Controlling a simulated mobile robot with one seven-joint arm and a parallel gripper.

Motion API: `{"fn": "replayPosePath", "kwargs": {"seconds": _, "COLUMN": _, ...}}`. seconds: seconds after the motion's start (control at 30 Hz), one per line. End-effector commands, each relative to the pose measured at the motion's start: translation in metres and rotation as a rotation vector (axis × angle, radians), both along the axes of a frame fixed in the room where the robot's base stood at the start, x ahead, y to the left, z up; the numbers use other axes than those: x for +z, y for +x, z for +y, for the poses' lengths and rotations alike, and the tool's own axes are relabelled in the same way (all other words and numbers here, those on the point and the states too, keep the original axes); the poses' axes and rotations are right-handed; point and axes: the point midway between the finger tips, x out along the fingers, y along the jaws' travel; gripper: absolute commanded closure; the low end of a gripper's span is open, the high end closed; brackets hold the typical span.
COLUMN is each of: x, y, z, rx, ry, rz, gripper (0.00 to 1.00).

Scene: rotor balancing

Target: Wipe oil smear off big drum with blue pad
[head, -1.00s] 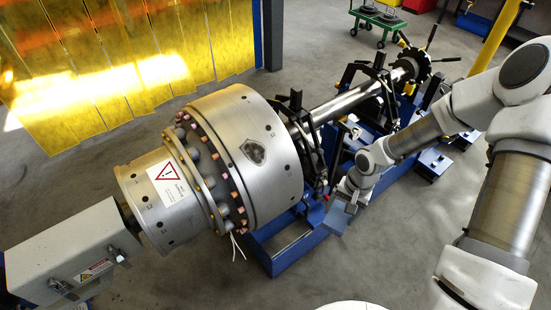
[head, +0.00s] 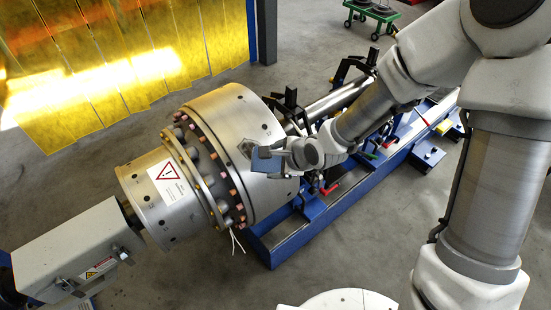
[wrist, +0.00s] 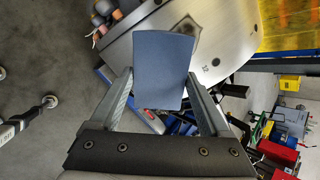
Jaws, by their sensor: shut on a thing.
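The big drum (head: 215,108) is a silvery metal cylinder lying on its side in the head view; its curved face also shows in the wrist view (wrist: 232,62). The oil smear (wrist: 210,38) is a dark patch on the drum, partly hidden behind the pad; its edge shows in the head view (head: 245,145). The blue pad (head: 264,161) is a flat rectangle in front of the smear. My gripper (wrist: 160,78) is shut on the pad's sides, with the pad standing out beyond the fingers. I cannot tell whether the pad touches the drum.
A smaller drum with a white warning label (head: 172,184) adjoins the big drum's left side, with a ring of bolts between them. A grey box (head: 75,250) stands at lower left. A blue frame (head: 290,238) lies below. Yellow curtains (head: 110,60) hang behind. Floor in front is clear.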

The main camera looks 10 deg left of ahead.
Motion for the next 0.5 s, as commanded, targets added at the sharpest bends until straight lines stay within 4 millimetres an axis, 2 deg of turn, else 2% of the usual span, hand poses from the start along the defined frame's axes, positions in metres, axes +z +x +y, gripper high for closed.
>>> {"fn": "replayPosePath", "kwargs": {"seconds": 0.5, "x": -0.040, "y": 0.019, "z": 0.023, "rx": 0.001, "ry": -0.001, "rz": -0.002, "gripper": 0.64}}
